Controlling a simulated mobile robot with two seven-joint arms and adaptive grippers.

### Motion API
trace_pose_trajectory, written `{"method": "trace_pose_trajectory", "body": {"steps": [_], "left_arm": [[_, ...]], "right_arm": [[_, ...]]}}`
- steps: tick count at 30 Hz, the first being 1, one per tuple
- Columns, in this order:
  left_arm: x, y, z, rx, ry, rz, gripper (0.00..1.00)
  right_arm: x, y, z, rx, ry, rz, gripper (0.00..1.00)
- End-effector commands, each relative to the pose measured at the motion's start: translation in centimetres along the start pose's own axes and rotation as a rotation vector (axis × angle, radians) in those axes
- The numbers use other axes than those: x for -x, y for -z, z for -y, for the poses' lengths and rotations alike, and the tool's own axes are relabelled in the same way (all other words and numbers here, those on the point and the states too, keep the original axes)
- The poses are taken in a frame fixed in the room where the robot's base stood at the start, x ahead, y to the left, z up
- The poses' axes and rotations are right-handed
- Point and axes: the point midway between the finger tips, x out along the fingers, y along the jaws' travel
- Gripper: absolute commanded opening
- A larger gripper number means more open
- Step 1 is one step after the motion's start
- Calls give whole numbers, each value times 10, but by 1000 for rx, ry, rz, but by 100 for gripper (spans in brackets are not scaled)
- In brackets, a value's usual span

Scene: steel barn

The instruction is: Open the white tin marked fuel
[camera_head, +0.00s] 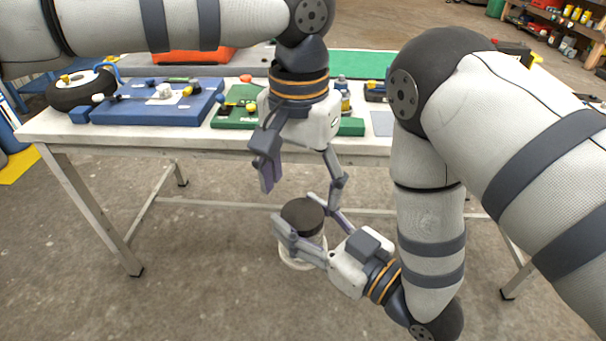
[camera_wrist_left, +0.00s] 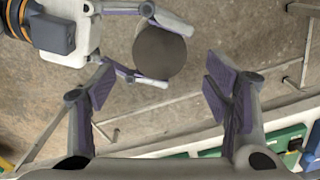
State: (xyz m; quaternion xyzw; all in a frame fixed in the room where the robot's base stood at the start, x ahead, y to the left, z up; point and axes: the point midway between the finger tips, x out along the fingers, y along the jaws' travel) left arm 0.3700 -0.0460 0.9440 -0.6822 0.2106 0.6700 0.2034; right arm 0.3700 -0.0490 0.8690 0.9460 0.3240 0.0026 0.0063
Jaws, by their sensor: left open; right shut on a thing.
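The white tin (camera_head: 300,263) with a round dark lid (camera_head: 303,214) is held in the air in front of the table. Any marking on it is not readable. My right gripper (camera_head: 300,218) is shut on the tin, its fingers at either side. My left gripper (camera_head: 301,192) is open and empty, pointing down just above the tin. In the left wrist view the dark lid (camera_wrist_left: 160,52) shows beyond my open left fingers (camera_wrist_left: 160,85), off their midline, with the fingers apart from it. My right gripper (camera_wrist_left: 138,42) reaches it there from the left.
A white table (camera_head: 200,141) stands behind the grippers. It carries a blue board (camera_head: 150,108), a green board (camera_head: 236,118), a black wheel (camera_head: 80,90) and small parts. Shelves with bottles (camera_head: 560,25) stand far right. The floor below the tin is clear.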

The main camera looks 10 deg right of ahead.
Motion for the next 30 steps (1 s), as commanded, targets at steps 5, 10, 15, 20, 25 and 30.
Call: {"method": "trace_pose_trajectory", "body": {"steps": [5, 10, 15, 20, 25, 30], "left_arm": [[-35, 0, 0, 1, -1, 2, 71], [-50, 0, 0, 0, 0, -1, 71], [-52, 0, 0, 0, 0, -1, 71], [-52, 0, 0, 1, 0, -1, 53], [-52, 0, 0, 1, 0, -1, 21], [-52, 0, 0, 1, 0, -1, 74]], "right_arm": [[0, 0, 0, 0, 0, -2, 0], [0, 1, 0, 0, 0, -2, 0], [0, 1, 0, 0, 0, -3, 0], [0, 1, 0, 0, 0, -2, 0], [0, 1, 0, 0, 0, -3, 0], [0, 1, 0, 0, 0, -3, 0]]}}
